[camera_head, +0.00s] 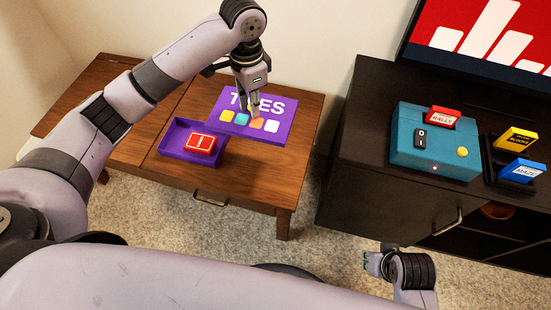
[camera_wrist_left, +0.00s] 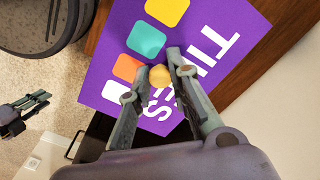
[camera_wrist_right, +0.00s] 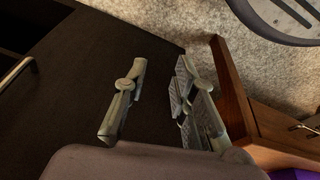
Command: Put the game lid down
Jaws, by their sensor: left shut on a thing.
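The purple game lid (camera_head: 235,121), printed with "TILES" and colored squares, is over the right part of the wooden table. My left gripper (camera_head: 252,108) is shut on the tan knob of the lid; the knob (camera_wrist_left: 160,76) shows between the fingertips in the left wrist view. I cannot tell whether the lid touches the table. The open purple game box (camera_head: 176,151) sits left of the lid on the table, with a red card pack (camera_head: 200,144) in it. My right gripper (camera_head: 374,263) is away from the lid, low in front of the dark cabinet, its fingers apart and empty in the right wrist view (camera_wrist_right: 155,105).
The wooden table (camera_head: 250,180) has bare top at its left and front. On the dark cabinet (camera_head: 365,130) stand a teal box (camera_head: 405,165) with a red "RALLY" cartridge (camera_head: 442,118), yellow (camera_head: 516,140) and blue (camera_head: 522,171) cartridges, and a screen (camera_head: 480,40).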

